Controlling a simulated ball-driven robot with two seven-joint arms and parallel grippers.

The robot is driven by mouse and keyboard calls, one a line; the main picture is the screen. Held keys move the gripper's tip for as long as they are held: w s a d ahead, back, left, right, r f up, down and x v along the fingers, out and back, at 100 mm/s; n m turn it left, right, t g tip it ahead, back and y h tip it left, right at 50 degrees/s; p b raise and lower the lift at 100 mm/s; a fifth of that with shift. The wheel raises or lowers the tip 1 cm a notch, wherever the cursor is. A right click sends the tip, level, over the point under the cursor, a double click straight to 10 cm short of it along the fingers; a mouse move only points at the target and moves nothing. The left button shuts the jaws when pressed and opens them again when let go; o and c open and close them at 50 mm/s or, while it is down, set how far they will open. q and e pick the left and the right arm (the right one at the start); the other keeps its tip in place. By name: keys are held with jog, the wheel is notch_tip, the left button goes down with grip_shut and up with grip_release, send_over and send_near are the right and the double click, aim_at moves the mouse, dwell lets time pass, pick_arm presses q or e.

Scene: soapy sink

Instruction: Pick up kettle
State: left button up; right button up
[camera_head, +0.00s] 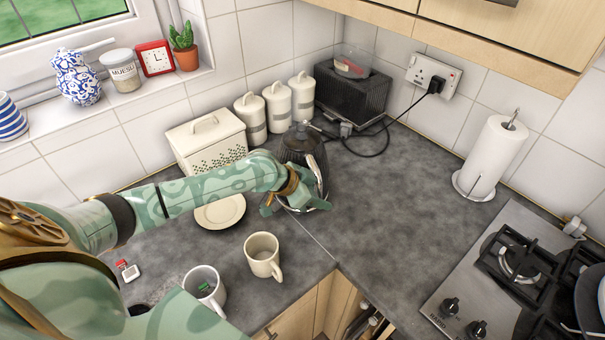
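The kettle (303,144) stands upright on the grey worktop near the back corner, dark with a shiny lid knob and a metallic handle side. My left arm reaches in from the left. Its gripper (296,205) is at the near side of the kettle, low against it, with its green fingers spread apart. The gripper and wrist hide the kettle's lower front. I cannot tell whether the fingers touch the kettle or its handle. My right gripper is not in view.
A bread bin (207,145), several canisters (277,107) and a black toaster (352,95) stand behind. A plate (220,213), a cream mug (262,256) and a white mug (205,288) are nearer. Free worktop lies right, toward the paper roll (494,148) and hob (505,270).

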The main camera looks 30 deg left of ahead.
pick_arm(q)
grip_shut()
jog(key=shift+w, duration=0.1)
dwell(1.1)
